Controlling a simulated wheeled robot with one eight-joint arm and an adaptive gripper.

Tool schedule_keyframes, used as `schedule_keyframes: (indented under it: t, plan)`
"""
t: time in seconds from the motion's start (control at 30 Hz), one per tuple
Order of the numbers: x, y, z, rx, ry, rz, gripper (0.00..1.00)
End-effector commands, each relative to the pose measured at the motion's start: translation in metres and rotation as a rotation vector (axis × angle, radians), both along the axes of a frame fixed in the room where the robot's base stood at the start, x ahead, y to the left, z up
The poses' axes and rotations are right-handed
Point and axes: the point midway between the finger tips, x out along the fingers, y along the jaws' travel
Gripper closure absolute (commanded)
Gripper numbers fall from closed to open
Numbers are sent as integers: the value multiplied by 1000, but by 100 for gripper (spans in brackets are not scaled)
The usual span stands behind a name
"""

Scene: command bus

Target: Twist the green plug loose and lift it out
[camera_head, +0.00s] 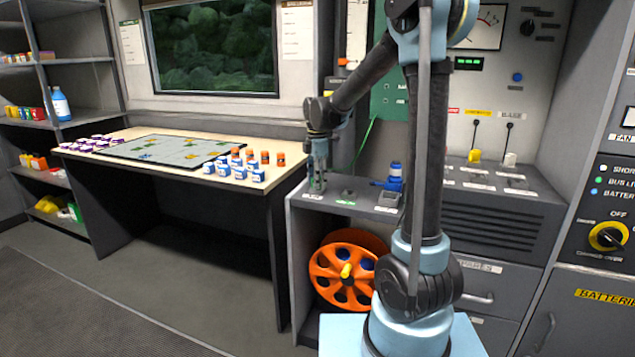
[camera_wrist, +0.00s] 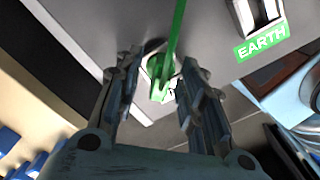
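The green plug (camera_wrist: 158,70) sits at the grey cabinet top in the wrist view, with a green cable (camera_wrist: 177,30) rising from it. My gripper (camera_wrist: 160,78) points down at it with one finger on each side. The fingers are apart, and small gaps seem to show between them and the plug; I see no clear contact. In the head view my gripper (camera_head: 317,178) is low over the left end of the cabinet top (camera_head: 330,204) and mostly hides the plug. Whether the plug is fully seated cannot be told.
A socket with a green EARTH label (camera_wrist: 262,42) lies beside the plug. An orange cable reel (camera_head: 325,278) is below. The table (camera_head: 290,160) at left carries a map board and several small blocks.

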Motion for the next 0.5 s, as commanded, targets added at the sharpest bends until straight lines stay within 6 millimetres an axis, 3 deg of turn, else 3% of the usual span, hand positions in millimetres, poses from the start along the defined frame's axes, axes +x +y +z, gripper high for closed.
schedule_keyframes:
  t: [0.37,0.5]
  plan:
    - [0,0,-5,0,0,0,63]
    - [0,0,-5,0,0,0,93]
